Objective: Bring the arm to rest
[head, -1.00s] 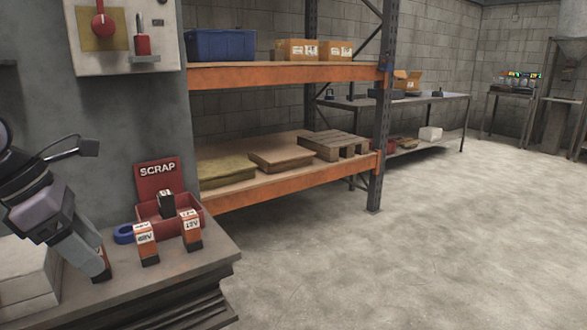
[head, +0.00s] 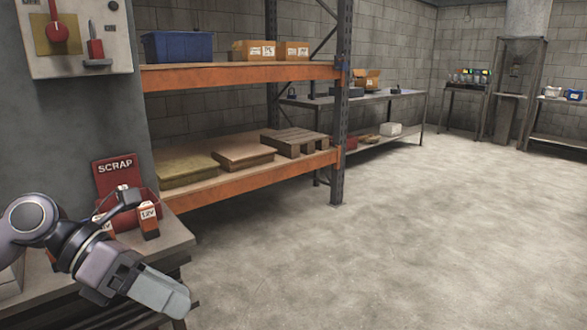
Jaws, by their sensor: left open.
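My left gripper (head: 168,294) is at the lower left of the head view, at the end of my left arm. It points to the lower right, past the front right edge of the workbench (head: 172,238), with floor behind its fingers. The fingers appear side-on and overlap, and nothing shows held in them. The gripper is open. My right gripper is not in view.
On the workbench stand a red scrap bin (head: 122,183) and an orange-and-black battery (head: 148,220), partly behind my arm. An orange shelf rack (head: 235,180) holds boxes and a pallet. The concrete floor (head: 400,240) to the right is clear.

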